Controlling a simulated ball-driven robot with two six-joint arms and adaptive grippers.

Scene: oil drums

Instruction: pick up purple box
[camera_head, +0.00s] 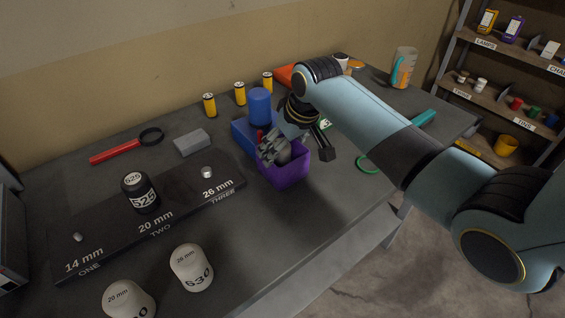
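The purple box (285,175) stands open-topped on the grey table near its middle. Grey pieces (273,150) show in its opening; I cannot tell exactly what they are. My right arm comes in from the right, and my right gripper (308,143) points down at the box's back right rim. One dark finger is splayed out to the right of the box, apart from its wall. The other finger is hard to make out against the box and its contents. The gripper looks open. My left gripper is not in view.
A blue box (242,136) and blue cylinder (260,105) stand close behind the purple box. A black labelled board (110,233) with a black weight (138,191) lies left. White weights (191,268) stand in front. A green ring (368,165) lies right. The front right table is clear.

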